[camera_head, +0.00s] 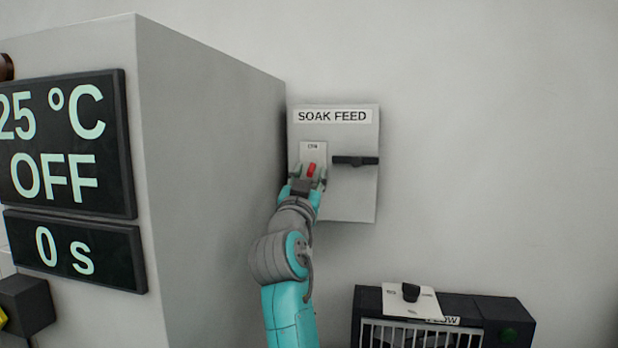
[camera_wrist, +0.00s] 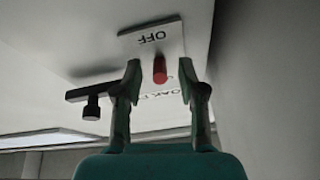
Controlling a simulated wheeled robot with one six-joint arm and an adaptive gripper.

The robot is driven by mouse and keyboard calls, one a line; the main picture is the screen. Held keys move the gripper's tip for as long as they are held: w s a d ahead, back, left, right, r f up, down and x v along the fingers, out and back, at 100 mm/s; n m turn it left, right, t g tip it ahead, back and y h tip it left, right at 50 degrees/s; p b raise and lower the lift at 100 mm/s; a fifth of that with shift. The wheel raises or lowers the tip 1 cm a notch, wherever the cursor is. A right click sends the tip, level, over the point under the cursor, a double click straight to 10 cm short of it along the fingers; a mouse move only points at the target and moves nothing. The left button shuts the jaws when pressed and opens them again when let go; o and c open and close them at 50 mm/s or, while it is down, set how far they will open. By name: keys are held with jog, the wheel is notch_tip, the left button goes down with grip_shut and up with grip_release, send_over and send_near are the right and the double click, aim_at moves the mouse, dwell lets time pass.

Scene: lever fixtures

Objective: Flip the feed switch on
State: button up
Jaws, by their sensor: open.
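The feed switch is a red lever (camera_head: 311,168) on a small white plate (camera_head: 313,148) marked ON at its top, mounted on the grey SOAK FEED panel (camera_head: 350,200). My gripper (camera_head: 308,176) is open in front of the plate. In the wrist view, which is upside down, the red lever (camera_wrist: 160,72) stands between the two fingertips of my gripper (camera_wrist: 160,66), with a finger on each side. The plate (camera_wrist: 135,40) shows the word OFF there. I cannot tell whether a finger touches the lever. My gripper hides the plate's lower part in the head view.
A black handle (camera_head: 355,160) sits right of the switch on the same panel. A large grey cabinet (camera_head: 205,130) stands close on the left; its displays read 25 °C, OFF and 0 s. A dark box (camera_head: 460,310) with a knob is at lower right. The wall at right is clear.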

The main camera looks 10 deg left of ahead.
aim_at(312, 163)
grip_shut()
jog(key=shift+s+r+g, duration=0.1)
jog(key=shift+r+g, duration=0.05)
jog(key=shift+g, duration=0.15)
notch_tip(312, 163, up, 2)
jog(key=g, duration=0.4)
jog(key=shift+s, duration=0.15)
jog(key=g, duration=0.1)
jog(key=r+g, duration=0.1)
jog(key=g, duration=0.1)
jog(key=shift+r, duration=0.1)
jog(key=shift+w+r+g, duration=0.2)
jog(key=shift+r+g, duration=0.05)
jog(key=shift+g, duration=0.95)
